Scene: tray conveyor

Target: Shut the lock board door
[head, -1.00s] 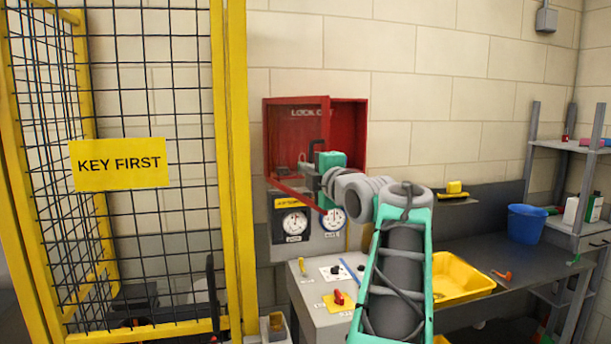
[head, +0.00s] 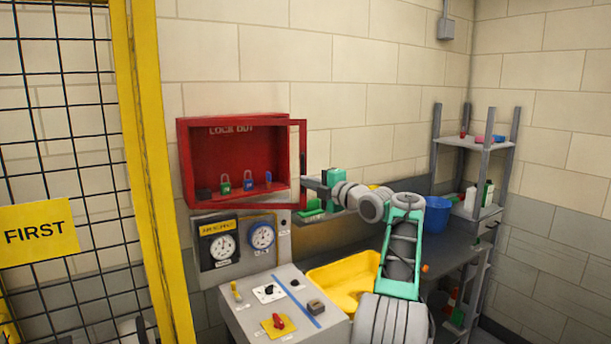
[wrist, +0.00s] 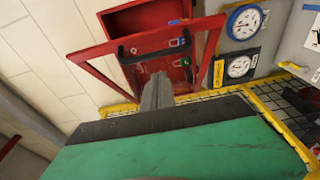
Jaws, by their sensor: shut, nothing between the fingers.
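The lock board (head: 232,121) is a red wall cabinet in the head view, and its front stands open. Its door (head: 303,150) is a red frame standing out from the right side, seen nearly edge-on. In the wrist view, the door frame (wrist: 92,77) crosses in front of the cabinet (wrist: 118,22), with a dark handle (wrist: 123,50) on it. My gripper (head: 306,182) is shut and empty, just right of the door's lower part. In the wrist view, the shut fingers (wrist: 157,90) point toward the door; I cannot tell whether they touch it.
Padlocks (head: 248,182) stand inside the cabinet. Below are two gauges (head: 262,236) and a grey control console (head: 240,315) with knobs. A yellow tray (head: 335,285) lies under my arm. A yellow mesh fence (head: 150,170) stands left, shelves (head: 478,143) right.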

